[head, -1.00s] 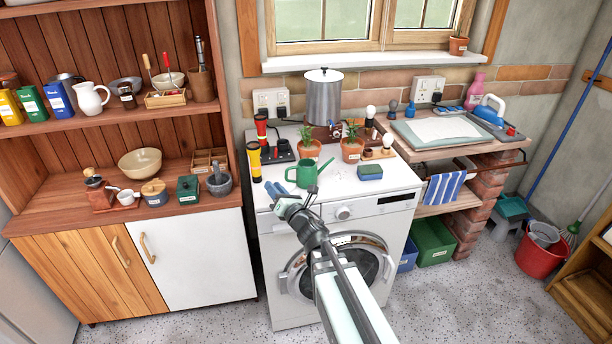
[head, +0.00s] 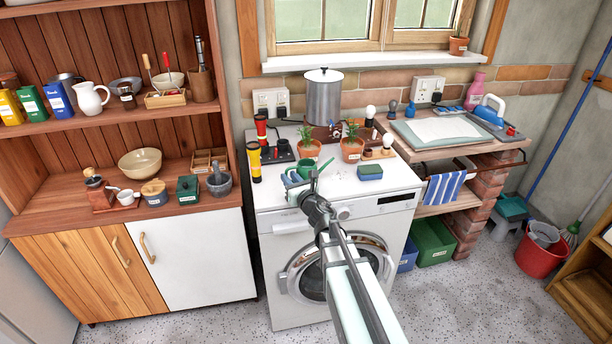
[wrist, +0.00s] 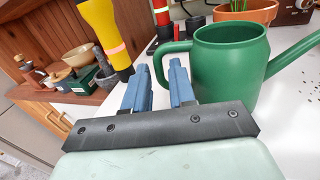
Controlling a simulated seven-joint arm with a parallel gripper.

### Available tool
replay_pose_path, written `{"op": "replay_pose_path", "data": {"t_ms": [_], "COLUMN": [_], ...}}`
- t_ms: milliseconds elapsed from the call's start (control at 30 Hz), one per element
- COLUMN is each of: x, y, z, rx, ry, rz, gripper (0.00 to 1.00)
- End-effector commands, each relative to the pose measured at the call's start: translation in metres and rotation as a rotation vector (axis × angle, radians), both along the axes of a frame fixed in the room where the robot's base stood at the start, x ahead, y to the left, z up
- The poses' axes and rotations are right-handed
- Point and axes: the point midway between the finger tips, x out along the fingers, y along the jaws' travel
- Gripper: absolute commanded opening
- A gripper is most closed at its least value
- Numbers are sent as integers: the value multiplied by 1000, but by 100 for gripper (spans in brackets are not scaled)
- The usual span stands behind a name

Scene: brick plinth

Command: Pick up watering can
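The green watering can (head: 305,168) stands upright on the white washing machine top, partly hidden behind my gripper (head: 293,184) in the head view. In the wrist view the can (wrist: 230,65) is at the upper right, its handle to the left and its spout pointing right. My gripper (wrist: 159,68) has two blue fingers with a gap between them. The handle shows between and just beyond the fingertips. The fingers look open, and I cannot tell whether either one touches the handle.
A yellow torch (head: 254,162) stands left of the can. Two potted plants (head: 309,149) (head: 352,149) stand behind it. A blue-green sponge (head: 369,172) lies to the right. A large metal pot (head: 323,98) is at the back. The machine's front left top is clear.

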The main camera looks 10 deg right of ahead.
Motion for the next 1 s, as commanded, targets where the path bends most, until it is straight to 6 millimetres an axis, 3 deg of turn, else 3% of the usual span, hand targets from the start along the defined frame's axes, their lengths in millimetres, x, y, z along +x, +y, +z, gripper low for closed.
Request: {"op": "replay_pose_path", "data": {"t_ms": [100, 400, 667, 1000], "x": [12, 13, 13, 13], "y": [3, 4, 4, 4], "z": [0, 0, 0, 0], "rx": [1, 1, 1, 1], "ry": [-1, 0, 0, 0], "rz": [1, 0, 0, 0], "gripper": [25, 25, 0, 0]}}
